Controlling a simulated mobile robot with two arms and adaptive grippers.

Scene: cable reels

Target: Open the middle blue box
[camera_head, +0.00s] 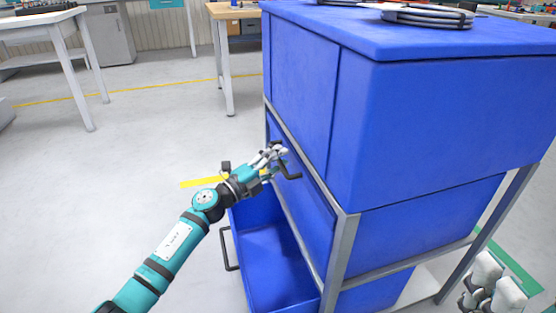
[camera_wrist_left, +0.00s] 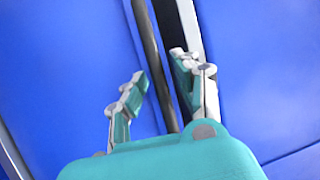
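The middle blue box (camera_head: 430,218) sits in a grey metal frame, under the upper blue box. Its front looks flush with the frame, so it appears shut. A black bar handle (camera_head: 290,174) stands out from its front. My left gripper (camera_head: 276,158) is at this handle. In the left wrist view, the fingers of my left gripper (camera_wrist_left: 160,85) are apart, and the dark handle bar (camera_wrist_left: 150,55) runs between them. I cannot tell whether either finger touches the bar. Part of my right gripper (camera_head: 494,288) shows at the bottom right corner, away from the boxes; its opening is unclear.
The lower blue box (camera_head: 270,262) is pulled out, empty where visible, with its handle (camera_head: 228,250) at left, below my left arm. Cable coils (camera_head: 428,16) lie on the blue top. Floor left of the frame is clear; tables (camera_head: 60,30) stand farther back.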

